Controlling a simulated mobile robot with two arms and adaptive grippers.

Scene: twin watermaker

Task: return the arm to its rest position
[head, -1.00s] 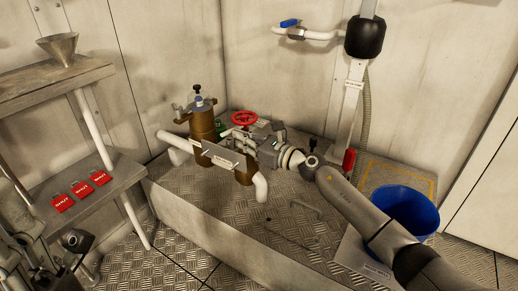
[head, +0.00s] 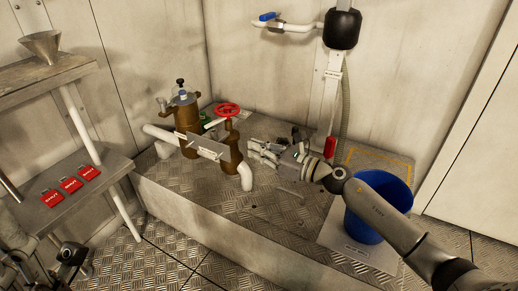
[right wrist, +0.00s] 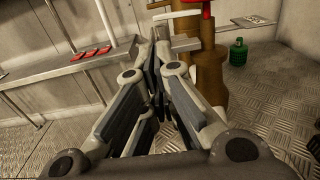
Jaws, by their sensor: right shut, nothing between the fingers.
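My right arm comes in from the lower right in the head view. Its gripper (head: 256,150) is shut and empty, just right of the brass and white pipe assembly and apart from it, as far as I can tell. In the right wrist view the gripper's fingers (right wrist: 160,50) are together, with the brass pipework (right wrist: 208,75) beyond them. My left arm shows only partly at the lower left edge of the head view; its fingers cannot be made out.
The pipe assembly (head: 190,130) with a red handwheel (head: 228,110) stands on a metal-plated platform. A blue bucket (head: 362,237) stands under my right arm. A shelf (head: 115,168) with red tags (head: 70,184) is at left. A green bottle (right wrist: 238,52) stands behind the pipework.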

